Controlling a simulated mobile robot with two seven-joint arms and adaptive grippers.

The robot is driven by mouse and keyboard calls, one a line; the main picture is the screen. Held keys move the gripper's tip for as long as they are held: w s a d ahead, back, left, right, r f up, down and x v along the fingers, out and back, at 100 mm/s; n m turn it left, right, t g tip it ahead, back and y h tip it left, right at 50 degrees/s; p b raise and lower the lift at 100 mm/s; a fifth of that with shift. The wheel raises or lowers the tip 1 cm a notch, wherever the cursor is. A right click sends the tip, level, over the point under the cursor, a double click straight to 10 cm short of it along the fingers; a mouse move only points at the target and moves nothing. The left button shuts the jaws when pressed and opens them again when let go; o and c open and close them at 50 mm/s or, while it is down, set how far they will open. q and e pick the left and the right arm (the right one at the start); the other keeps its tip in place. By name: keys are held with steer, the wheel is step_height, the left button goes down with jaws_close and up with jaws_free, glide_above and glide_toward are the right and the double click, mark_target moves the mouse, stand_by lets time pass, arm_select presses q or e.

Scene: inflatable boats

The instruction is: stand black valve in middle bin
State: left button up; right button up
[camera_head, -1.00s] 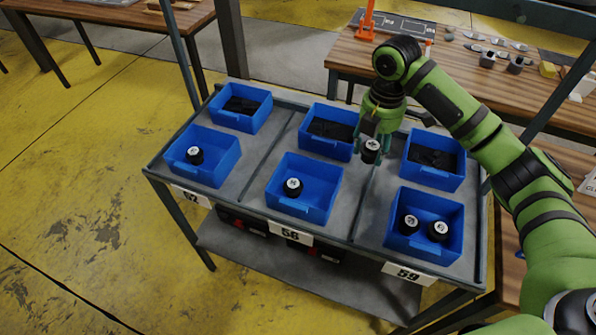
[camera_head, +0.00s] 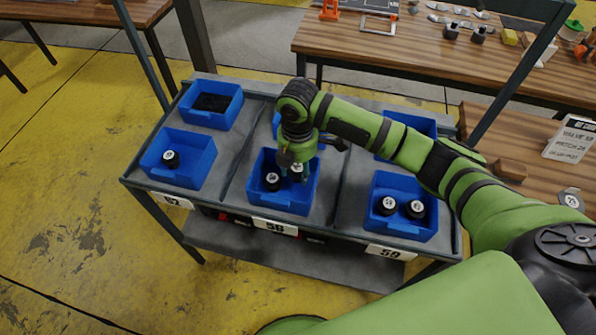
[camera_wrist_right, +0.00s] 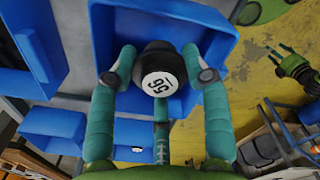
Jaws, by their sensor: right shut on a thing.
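My right gripper (camera_head: 296,172) is over the middle front bin (camera_head: 293,204), a blue one behind the label 58. It is shut on a black valve (camera_head: 296,174) with a white numbered cap. In the right wrist view the valve (camera_wrist_right: 157,72) sits between the teal fingers, cap towards the camera, with blue bin walls around it. I cannot tell whether it touches the bin floor. Another black valve (camera_head: 272,182) stands upright in the same bin, just left of the held one. A green gripper, seemingly my left (camera_wrist_right: 295,70), shows in the right wrist view with its fingers apart.
The left front bin (camera_head: 180,183) holds one upright valve (camera_head: 170,159). The right front bin (camera_head: 403,232) holds two valves (camera_head: 402,206). The back left bin (camera_head: 229,122) holds dark parts. My right arm partly covers the other back bins. A wooden table (camera_head: 345,45) stands behind the cart.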

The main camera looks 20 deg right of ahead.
mark_target(298, 178)
step_height(298, 178, down, 3)
steer(key=shift+r+p, duration=0.2)
steer(key=shift+p, duration=0.15)
steer(key=shift+f, duration=0.3)
arm_select(q)
steer(key=shift+s+a+r, duration=0.1)
steer(key=shift+s+r, duration=0.2)
steer(key=shift+s, duration=0.6)
arm_select(e)
steer(key=shift+f, duration=0.65)
arm_select(q)
steer(key=shift+w, duration=0.1)
arm_select(e)
steer(key=o, duration=1.1)
arm_select(q)
steer(key=shift+w, duration=0.1)
arm_select(e)
steer(key=shift+o, duration=0.2)
